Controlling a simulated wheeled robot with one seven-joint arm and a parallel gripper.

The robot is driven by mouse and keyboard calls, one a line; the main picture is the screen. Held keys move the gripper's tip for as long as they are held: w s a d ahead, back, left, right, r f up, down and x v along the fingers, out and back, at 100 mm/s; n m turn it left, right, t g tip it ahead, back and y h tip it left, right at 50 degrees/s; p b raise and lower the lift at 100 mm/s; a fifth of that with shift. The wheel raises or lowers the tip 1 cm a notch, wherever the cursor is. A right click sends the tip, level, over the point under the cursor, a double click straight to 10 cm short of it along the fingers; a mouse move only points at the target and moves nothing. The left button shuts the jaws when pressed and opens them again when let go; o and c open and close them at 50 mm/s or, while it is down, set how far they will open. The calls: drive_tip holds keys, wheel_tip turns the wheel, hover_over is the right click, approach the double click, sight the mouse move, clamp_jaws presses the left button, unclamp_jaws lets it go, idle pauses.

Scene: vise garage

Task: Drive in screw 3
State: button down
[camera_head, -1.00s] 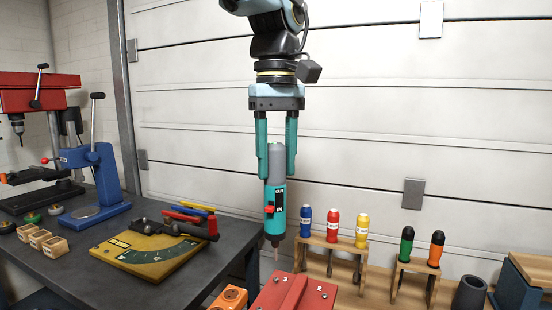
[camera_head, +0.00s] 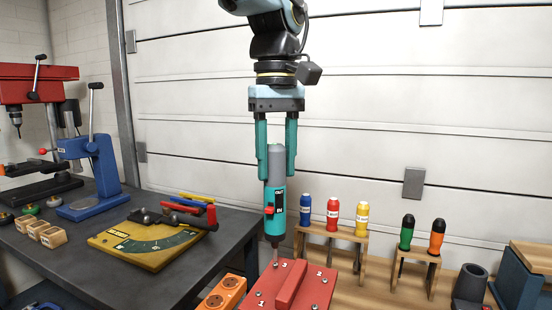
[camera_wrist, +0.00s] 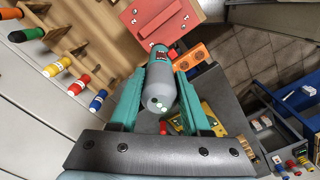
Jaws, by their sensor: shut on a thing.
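My gripper (camera_head: 277,176) is shut on a teal and grey power screwdriver (camera_head: 275,192), held upright with its bit pointing down. The driver carries an OUT/IN marking and a red switch. Its bit ends at the back left corner of a red block (camera_head: 317,290), beside the printed number 3. Screw 3 itself is hard to make out there, and I cannot tell whether the bit touches it. Numbers 2 and 1 also show on the block. In the wrist view the driver (camera_wrist: 160,88) lies between the fingers, with the red block (camera_wrist: 150,12) beyond it.
An orange block (camera_head: 222,293) with round sockets stands just left of the red block. A yellow gauge plate (camera_head: 140,247) lies on the dark table at left.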

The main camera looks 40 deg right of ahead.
drive_tip(key=shift+f, duration=0.45)
idle(0.7)
drive_tip(key=shift+f+p, duration=0.4)
drive_tip(key=shift+p, duration=0.2)
idle(3.2)
drive_tip(key=shift+r+p, duration=3.2)
drive_tip(key=shift+r, duration=0.35)
